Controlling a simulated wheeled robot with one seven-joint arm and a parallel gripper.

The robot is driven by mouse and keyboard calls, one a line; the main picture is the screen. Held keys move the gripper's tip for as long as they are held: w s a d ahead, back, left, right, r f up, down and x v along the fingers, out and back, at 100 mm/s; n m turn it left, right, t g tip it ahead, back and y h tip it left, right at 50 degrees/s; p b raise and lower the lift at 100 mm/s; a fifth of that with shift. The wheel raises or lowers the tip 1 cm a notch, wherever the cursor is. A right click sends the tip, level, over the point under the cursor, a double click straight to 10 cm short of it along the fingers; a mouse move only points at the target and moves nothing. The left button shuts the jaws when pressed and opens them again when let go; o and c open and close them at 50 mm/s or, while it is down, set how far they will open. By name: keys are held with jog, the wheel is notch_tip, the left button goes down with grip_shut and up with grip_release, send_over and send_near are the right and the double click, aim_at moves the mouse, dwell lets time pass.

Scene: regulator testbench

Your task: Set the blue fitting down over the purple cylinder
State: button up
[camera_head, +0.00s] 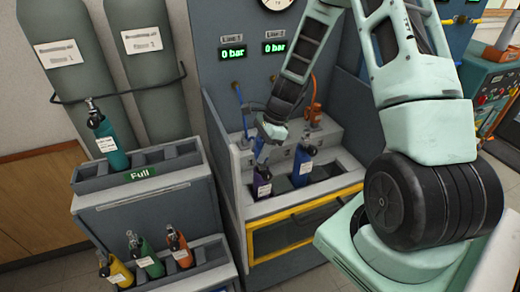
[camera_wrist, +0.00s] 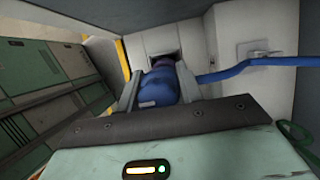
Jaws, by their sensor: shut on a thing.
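My gripper (camera_head: 264,152) is above the purple cylinder (camera_head: 262,183), which stands in the left slot of the bench tray. In the wrist view my gripper (camera_wrist: 158,88) is shut on the blue fitting (camera_wrist: 160,84), with one finger on each side. A blue hose (camera_wrist: 235,69) runs from the fitting to the right. A dark purplish part shows just beyond the fitting. In the head view the fitting is mostly hidden by my gripper, just over the cylinder's top. I cannot tell whether the two touch.
A blue cylinder (camera_head: 302,165) stands in the slot to the right. An orange fitting (camera_head: 314,112) hangs at the back of the bench. The rack marked Full (camera_head: 140,174) holds a teal cylinder (camera_head: 110,145). Small yellow, green and orange cylinders stand on the lower shelf. Both displays read 0 bar.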

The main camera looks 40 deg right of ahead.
jog(key=shift+f+b, duration=0.3)
jog(key=shift+f, duration=0.15)
jog(key=o, duration=1.2)
jog(key=shift+o, duration=0.2)
jog(key=shift+r, duration=0.1)
jog(key=b+v, duration=0.2)
jog(key=v, duration=1.5)
jog(key=shift+d, duration=0.15)
jog(key=shift+r, duration=0.1)
